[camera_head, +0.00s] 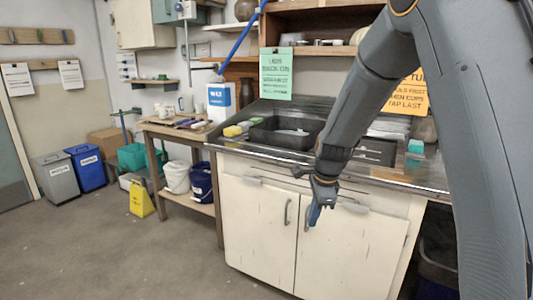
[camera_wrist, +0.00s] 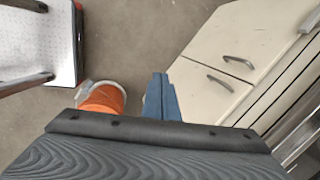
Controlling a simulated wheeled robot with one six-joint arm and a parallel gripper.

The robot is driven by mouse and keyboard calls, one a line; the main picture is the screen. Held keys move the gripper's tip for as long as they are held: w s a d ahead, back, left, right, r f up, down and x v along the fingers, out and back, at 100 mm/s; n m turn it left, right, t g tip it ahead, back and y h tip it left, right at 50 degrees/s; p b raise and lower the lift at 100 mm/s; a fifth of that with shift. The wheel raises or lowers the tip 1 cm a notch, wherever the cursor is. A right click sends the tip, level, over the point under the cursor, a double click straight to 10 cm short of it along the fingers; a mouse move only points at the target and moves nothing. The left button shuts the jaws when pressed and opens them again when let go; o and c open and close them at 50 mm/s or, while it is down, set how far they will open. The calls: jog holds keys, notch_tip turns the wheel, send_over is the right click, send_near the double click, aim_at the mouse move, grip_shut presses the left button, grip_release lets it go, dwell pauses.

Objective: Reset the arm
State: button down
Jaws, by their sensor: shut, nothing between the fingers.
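My gripper (camera_head: 314,214) hangs at the lower end of my arm, in front of the pale sink cabinet (camera_head: 255,215). Its blue fingers point down, near the cabinet's door handles in the picture. In the wrist view the two blue fingers (camera_wrist: 161,98) lie side by side, shut, with nothing between them. The cabinet doors (camera_wrist: 225,65) show to their right, with grey floor beyond the fingertips. My arm comes down from the upper right of the head view and hides part of the sink top.
The metal sink top (camera_head: 400,172) juts out above the cabinet. A wooden table (camera_head: 160,130) stands left, with a white bucket (camera_head: 177,177) and dark blue bucket (camera_head: 201,182) on its lower shelf. A yellow floor sign (camera_head: 140,198) stands beside it. Floor (camera_head: 130,255) at front left is clear.

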jog(key=s+d+r+n+g, duration=0.1)
jog(key=s+d+n, duration=0.1)
jog(key=s+n, duration=0.6)
jog(key=s+d+n+g+h, duration=0.1)
jog(key=s+d+n, duration=0.2)
jog(key=s+n, duration=0.6)
jog(key=s, duration=1.2)
jog(key=shift+s+r, duration=0.15)
jog(key=shift+r, duration=0.2)
